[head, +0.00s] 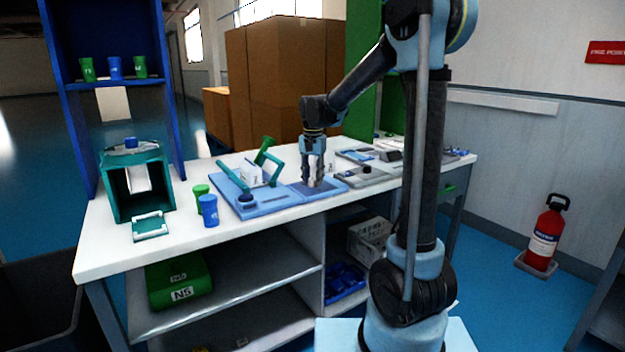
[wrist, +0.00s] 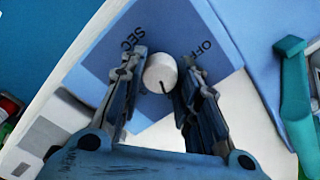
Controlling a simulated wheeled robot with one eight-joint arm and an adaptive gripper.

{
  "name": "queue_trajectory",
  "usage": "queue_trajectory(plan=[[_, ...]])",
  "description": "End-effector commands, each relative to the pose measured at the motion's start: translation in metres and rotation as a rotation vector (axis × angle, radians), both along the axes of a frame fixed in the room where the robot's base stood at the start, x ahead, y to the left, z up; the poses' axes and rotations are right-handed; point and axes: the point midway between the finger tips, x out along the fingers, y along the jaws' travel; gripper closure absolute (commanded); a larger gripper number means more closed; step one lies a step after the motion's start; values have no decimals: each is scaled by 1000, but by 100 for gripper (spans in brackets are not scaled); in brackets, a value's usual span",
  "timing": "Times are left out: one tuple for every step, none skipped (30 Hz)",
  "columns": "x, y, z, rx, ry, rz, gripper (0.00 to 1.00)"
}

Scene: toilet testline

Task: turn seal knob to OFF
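The seal knob (wrist: 160,73) is a round, off-white knob with a short dark mark on its lower edge in the wrist view. It sits on a blue panel (wrist: 185,25) with "SEC" printed to its left and "OFF" to its right. The mark points at neither word. My gripper (wrist: 161,62) has its fingers apart, one on each side of the knob; I cannot tell whether either touches it. In the head view my gripper (head: 313,184) points down over the blue panel (head: 335,188), and its fingers hide the knob.
A blue board with green handles (head: 240,200) adjoins the panel on the left. A grey device (head: 365,176) lies close on the right. Green and blue cups (head: 209,210) and a teal box (head: 135,185) stand further left on the white bench (head: 105,250).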

Motion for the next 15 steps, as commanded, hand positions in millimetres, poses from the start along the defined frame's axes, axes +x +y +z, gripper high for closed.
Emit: queue_trajectory(plan=[[0,0,0,0,0,0,94],[0,0,0,0,0,0,94],[0,0,0,0,0,1,94],[0,0,0,0,0,2,94],[0,0,0,0,0,4,94],[0,0,0,0,0,8,94],[0,0,0,0,0,12,94],[0,0,0,0,0,18,94],[0,0,0,0,0,29,94],[0,0,0,0,0,39,94],[0,0,0,0,0,49,94],[0,0,0,0,0,68,94],[0,0,0,0,0,82,94],[0,0,0,0,0,100,94],[0,0,0,0,0,125,94]])
